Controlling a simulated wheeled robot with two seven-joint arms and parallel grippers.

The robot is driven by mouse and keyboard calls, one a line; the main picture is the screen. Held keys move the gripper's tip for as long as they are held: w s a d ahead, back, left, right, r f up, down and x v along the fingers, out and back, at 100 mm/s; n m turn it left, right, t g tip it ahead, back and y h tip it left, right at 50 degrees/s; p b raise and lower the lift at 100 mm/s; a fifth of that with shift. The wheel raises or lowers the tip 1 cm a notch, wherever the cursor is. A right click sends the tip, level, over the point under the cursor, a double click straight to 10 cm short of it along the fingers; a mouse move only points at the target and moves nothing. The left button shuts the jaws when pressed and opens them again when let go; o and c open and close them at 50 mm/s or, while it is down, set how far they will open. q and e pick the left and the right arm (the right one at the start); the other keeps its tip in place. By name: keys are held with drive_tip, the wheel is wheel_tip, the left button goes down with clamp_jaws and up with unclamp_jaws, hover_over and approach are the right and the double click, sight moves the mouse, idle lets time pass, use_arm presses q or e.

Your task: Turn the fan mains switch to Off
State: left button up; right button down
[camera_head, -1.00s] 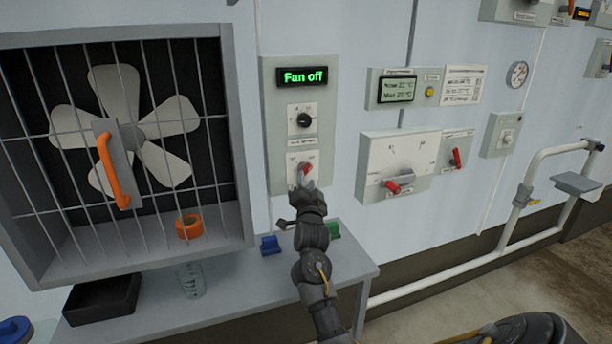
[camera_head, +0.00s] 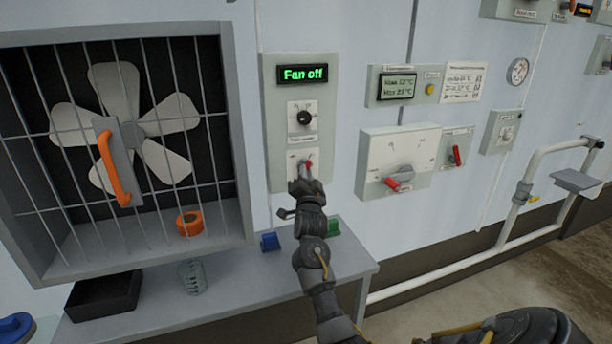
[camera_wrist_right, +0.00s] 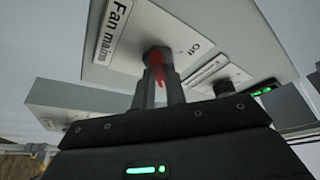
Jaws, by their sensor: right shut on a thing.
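The fan mains switch (camera_head: 309,164) is a small red-handled rotary switch on the lower white plate of the grey fan panel (camera_head: 272,135). Its red handle (camera_wrist_right: 157,66) shows between my fingers in the wrist view, beside the "Fan mains" label (camera_wrist_right: 117,22). My right gripper (camera_head: 304,174) is at the switch and shut on its handle; its fingers (camera_wrist_right: 160,90) stand on both sides of the red part. The fingers hide much of the handle, so I cannot read its exact setting. The display (camera_head: 303,75) above reads "Fan off". My left gripper is not in view.
A black knob (camera_head: 304,119) sits just above the switch. The caged fan (camera_head: 137,130) with an orange handle (camera_head: 112,168) is left. A larger switch box (camera_head: 400,155) is right. A shelf (camera_head: 235,285) with blue and green pieces lies below my right arm.

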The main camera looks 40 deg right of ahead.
drive_tip(key=shift+f, duration=0.1)
drive_tip(key=n+t+y, duration=0.1)
drive_tip(key=n+y, duration=0.2)
drive_tip(key=n, duration=0.5)
drive_tip(key=d+n+t+y+p, duration=0.1)
drive_tip(key=n+y, duration=0.3)
drive_tip(key=n, duration=0.5)
drive_tip(key=n+t+y, duration=0.2)
drive_tip(key=n+y, duration=0.2)
drive_tip(key=n, duration=0.4)
drive_tip(key=shift+s+d+p, duration=0.25)
drive_tip(key=shift+s+p, duration=0.05)
drive_tip(key=shift+p, duration=0.1)
drive_tip(key=shift+n, duration=0.4)
drive_tip(key=c, duration=1.4)
unclamp_jaws()
drive_tip(key=shift+c, duration=0.2)
